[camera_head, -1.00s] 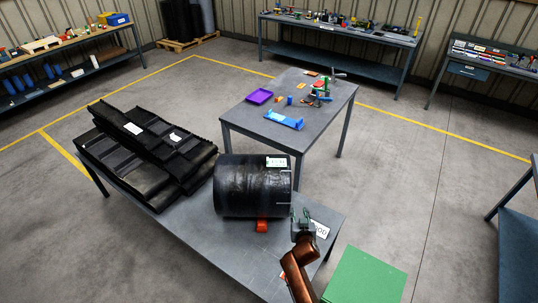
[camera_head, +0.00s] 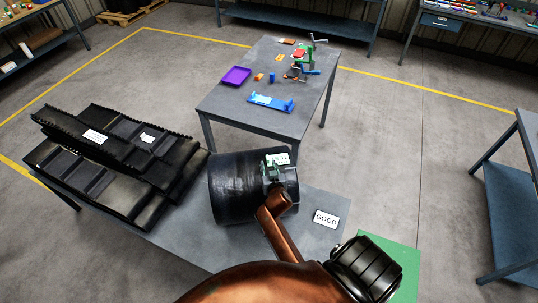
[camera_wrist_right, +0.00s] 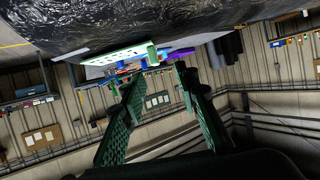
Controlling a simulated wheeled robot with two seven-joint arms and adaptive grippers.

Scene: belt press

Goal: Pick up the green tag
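The green tag (camera_head: 278,158), a pale label with green on it, sits on the upper right of the black roll (camera_head: 232,190). In the right wrist view the tag (camera_wrist_right: 118,54) lies along the roll's edge, just beyond the fingertips. My right gripper (camera_head: 272,172) is at the roll's right end, by the tag, and partly covers it in the head view. In the right wrist view its green fingers (camera_wrist_right: 158,80) are apart with nothing visibly held between them. Whether a finger touches the tag cannot be told. My left gripper is not in view.
The roll rests on a grey table (camera_head: 215,250) beside stacked black belts (camera_head: 120,160). A white GOOD sign (camera_head: 326,219) lies right of the roll. A second table (camera_head: 225,105) behind holds a purple tray (camera_head: 236,76) and a blue bracket (camera_head: 270,103). A green surface (camera_head: 405,262) is at front right.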

